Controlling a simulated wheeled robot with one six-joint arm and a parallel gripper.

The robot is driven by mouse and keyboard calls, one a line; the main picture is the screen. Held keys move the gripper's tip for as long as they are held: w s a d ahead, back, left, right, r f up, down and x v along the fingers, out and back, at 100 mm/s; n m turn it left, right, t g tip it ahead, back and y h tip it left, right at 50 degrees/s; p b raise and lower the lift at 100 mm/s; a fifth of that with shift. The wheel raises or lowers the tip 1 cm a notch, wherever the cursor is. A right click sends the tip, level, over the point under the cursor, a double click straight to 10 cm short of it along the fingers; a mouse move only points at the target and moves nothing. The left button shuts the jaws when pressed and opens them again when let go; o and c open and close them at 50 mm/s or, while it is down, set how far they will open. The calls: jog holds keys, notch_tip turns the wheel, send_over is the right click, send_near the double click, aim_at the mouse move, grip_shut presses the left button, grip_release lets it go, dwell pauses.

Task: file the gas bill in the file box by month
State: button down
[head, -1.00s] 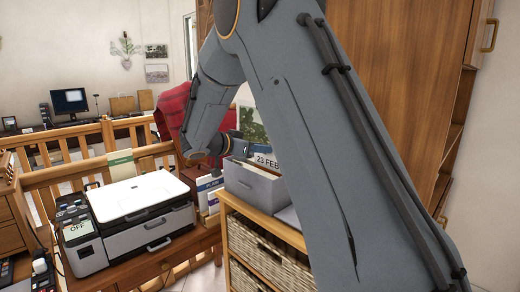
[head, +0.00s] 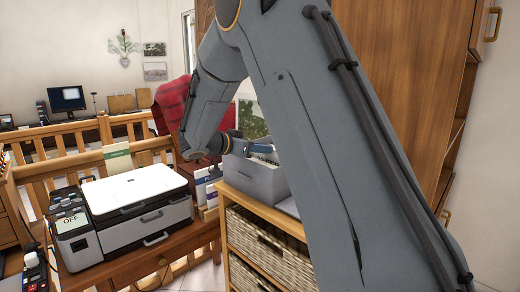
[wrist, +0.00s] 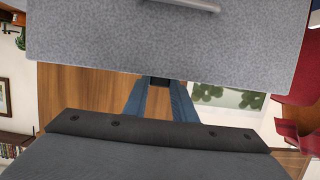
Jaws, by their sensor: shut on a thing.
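The grey file box (head: 253,178) stands on top of the wooden shelf unit, partly hidden by my arm. A white and blue paper (head: 263,150), which I take for the gas bill, shows low at the box's opening; its print is not readable now. My gripper (head: 236,134) is at the box's upper edge, shut on this paper. In the wrist view, the box's grey felt face (wrist: 165,40) with a metal pull fills the top. My gripper's blue fingers (wrist: 160,90) reach behind the box's edge; the held part and the month dividers are hidden.
The shelf unit (head: 262,218) holds wicker baskets below. A white printer (head: 140,205) sits on a desk to the left. Upright booklets (head: 206,182) stand between printer and box. A tall wooden cabinet (head: 420,80) is at right.

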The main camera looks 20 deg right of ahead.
jog(key=shift+f+b, duration=0.8)
jog(key=shift+b, duration=0.05)
jog(key=c, duration=1.2)
grip_release()
jog(key=shift+o, duration=0.2)
jog(key=shift+r, duration=0.1)
notch_tip(320, 180, up, 11)
